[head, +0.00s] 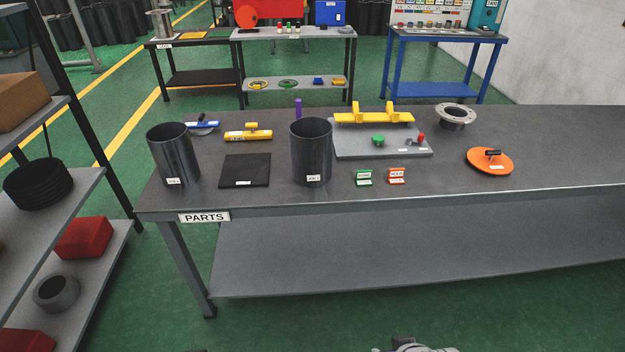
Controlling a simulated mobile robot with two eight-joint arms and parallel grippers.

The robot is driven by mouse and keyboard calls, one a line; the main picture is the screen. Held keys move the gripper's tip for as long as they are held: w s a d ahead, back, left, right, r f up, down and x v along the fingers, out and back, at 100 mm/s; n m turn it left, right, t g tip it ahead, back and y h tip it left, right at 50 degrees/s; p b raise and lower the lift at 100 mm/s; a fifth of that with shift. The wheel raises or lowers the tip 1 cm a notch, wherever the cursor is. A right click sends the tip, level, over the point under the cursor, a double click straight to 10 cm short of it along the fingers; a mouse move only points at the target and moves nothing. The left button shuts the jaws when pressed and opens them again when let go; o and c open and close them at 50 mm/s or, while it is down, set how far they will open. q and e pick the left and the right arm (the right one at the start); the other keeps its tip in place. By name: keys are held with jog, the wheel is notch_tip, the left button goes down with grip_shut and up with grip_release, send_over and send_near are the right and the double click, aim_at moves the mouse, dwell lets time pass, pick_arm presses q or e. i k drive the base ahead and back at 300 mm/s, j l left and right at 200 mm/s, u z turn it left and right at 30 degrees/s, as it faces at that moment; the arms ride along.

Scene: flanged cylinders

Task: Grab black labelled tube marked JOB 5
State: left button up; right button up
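Two black open-topped tubes stand upright on the grey parts table. The left tube (172,150) is near the table's left end, with a small white label low on its front. The middle tube (311,148) stands right of a black square plate and has a similar white label. The print on both labels is too small to read surely, so I cannot tell which says JOB 5. Neither of my grippers shows; only a grey piece, probably of my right arm, is at the bottom edge. Nothing is seen touching either tube.
The table (450,185) also holds the black plate (246,170), a yellow level (248,133), a grey fixture board (385,147) with yellow blocks, green and orange card holders, a flanged ring (455,117) and an orange disc (490,163). A shelf rack (90,185) stands left. The table's front right is clear.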

aim_at(169, 143)
jog(key=i+j, duration=0.15)
jog(key=j, duration=0.2)
jog(key=i+j, duration=0.15)
jog(key=j, duration=0.25)
jog(key=i+j, duration=0.2)
jog(key=j, duration=0.15)
